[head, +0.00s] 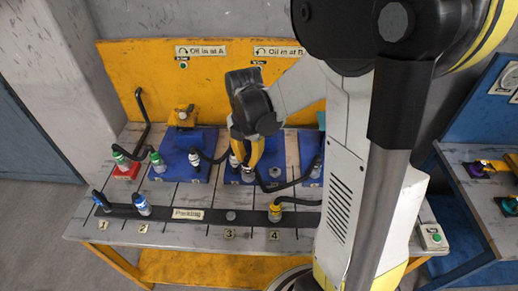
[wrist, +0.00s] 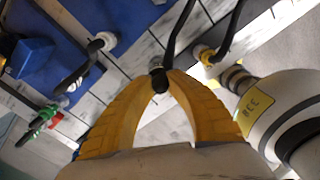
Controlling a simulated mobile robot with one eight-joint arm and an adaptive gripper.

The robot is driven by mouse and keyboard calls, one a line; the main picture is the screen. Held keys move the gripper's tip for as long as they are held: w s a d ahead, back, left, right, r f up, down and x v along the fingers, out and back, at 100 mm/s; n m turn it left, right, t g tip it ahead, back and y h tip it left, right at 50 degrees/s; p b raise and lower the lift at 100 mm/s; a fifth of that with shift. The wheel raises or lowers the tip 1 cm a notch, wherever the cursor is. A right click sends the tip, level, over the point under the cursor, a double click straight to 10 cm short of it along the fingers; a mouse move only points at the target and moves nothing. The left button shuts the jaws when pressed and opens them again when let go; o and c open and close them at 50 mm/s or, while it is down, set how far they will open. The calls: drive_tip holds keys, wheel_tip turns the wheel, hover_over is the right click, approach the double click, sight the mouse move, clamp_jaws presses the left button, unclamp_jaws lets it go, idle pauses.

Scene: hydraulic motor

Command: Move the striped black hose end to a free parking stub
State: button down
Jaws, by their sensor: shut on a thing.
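My gripper (head: 251,164) has yellow fingers and is over the blue plate right of the bench's middle. In the wrist view its fingertips (wrist: 160,82) meet on a small dark hose end (wrist: 158,80), and a black hose (wrist: 178,35) runs up from it. Stripes on the held end cannot be made out. White-and-black banded hose ends (head: 195,160) stand on the neighbouring blue plate. The dark parking rail (head: 185,213) runs along the bench front. Its stub by label 3 (head: 231,216) looks bare; blue ends (head: 142,205) stand by labels 1 and 2, a yellow end (head: 275,212) by 4.
Green hose ends (head: 158,160) stand at the left, one by a red base. A yellow back panel (head: 150,75) rises behind the bench. My arm covers the bench's right part. Another blue bench (head: 475,225) stands at far right.

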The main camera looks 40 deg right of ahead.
drive_tip(key=s+a, duration=0.2)
drive_tip(key=a, duration=0.7)
wheel_tip(320, 180, down, 10)
drive_tip(key=b, duration=0.9)
drive_tip(key=shift+f, duration=0.15)
idle(0.5)
drive_tip(key=shift+f+b, duration=0.8)
drive_tip(key=shift+f, duration=0.05)
drive_tip(key=c, duration=1.7)
unclamp_jaws()
drive_tip(key=o, duration=0.3)
drive_tip(key=shift+o, duration=0.2)
